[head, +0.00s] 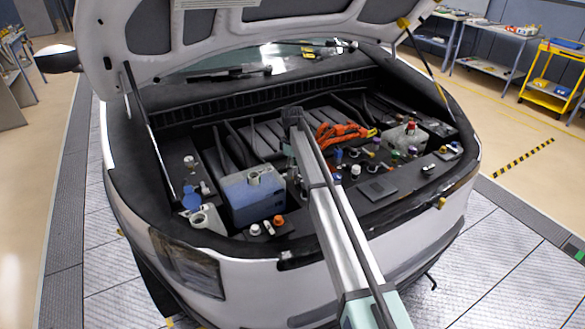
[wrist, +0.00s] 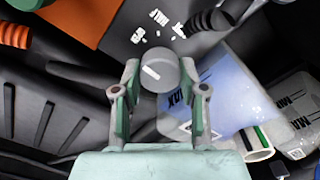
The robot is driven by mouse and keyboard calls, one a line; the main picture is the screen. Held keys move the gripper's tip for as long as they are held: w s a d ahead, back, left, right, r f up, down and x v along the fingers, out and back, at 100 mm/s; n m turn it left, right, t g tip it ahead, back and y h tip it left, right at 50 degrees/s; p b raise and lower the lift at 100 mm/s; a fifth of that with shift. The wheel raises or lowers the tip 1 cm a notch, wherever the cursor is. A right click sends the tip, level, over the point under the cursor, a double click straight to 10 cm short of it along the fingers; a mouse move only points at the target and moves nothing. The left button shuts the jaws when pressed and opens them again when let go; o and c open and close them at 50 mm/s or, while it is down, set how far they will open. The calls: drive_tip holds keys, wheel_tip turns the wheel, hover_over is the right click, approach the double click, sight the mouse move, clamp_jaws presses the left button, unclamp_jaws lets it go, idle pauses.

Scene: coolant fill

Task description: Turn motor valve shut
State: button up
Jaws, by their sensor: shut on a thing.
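The motor valve appears to be the round grey knob (wrist: 160,70) with a short white line on its face, in the wrist view. The line slants from upper left to lower right. White lettering on the dark panel (wrist: 125,35) beside the knob includes a word like "HALF", partly unreadable. My gripper (wrist: 160,78) has one finger on each side of the knob and is shut on it. In the head view my arm reaches over the car's front into the engine bay (head: 385,185). There, I cannot make out the grey knob or how the fingers sit.
A translucent bluish tank (wrist: 225,85) marked MAX stands close to my right finger in the wrist view. The head view shows a blue-grey box (head: 252,197), orange cables (head: 343,133) and the raised hood (head: 240,35) overhead.

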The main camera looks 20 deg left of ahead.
drive_tip(key=shift+m, duration=0.3)
drive_tip(key=m, duration=0.3)
drive_tip(key=shift+m+b, duration=0.4)
drive_tip(key=m, duration=0.4)
drive_tip(key=shift+b, duration=0.3)
drive_tip(key=m, duration=0.9)
drive_tip(key=shift+b, duration=0.35)
drive_tip(key=o, duration=1.1)
drive_tip(key=shift+o, duration=0.2)
